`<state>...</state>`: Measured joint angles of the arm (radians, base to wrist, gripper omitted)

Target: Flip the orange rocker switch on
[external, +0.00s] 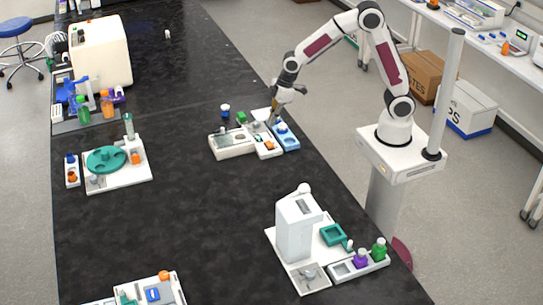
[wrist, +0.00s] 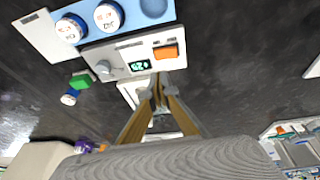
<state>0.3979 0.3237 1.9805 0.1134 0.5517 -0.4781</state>
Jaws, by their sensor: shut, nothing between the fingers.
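The orange rocker switch (wrist: 165,51) sits on a pale control panel (wrist: 120,52), beside a small green-digit display (wrist: 139,65) and a grey knob (wrist: 103,67). The switch also shows as a small orange patch in the external view (external: 268,146). My gripper (wrist: 158,84) is shut and empty, its tips pointing toward the panel edge just below the switch and display in the wrist view. In the external view my gripper (external: 273,120) is over the station, by the panel's far end. Whether the tips touch anything, and the rocker's exact tilt, I cannot tell.
A blue rack (wrist: 152,8) with white-capped bottles (wrist: 108,15) adjoins the panel. A green block (wrist: 80,80) and a small blue-capped bottle (wrist: 69,97) stand nearby. A teal round rotor station (external: 106,160) is further left. The dark bench between is clear.

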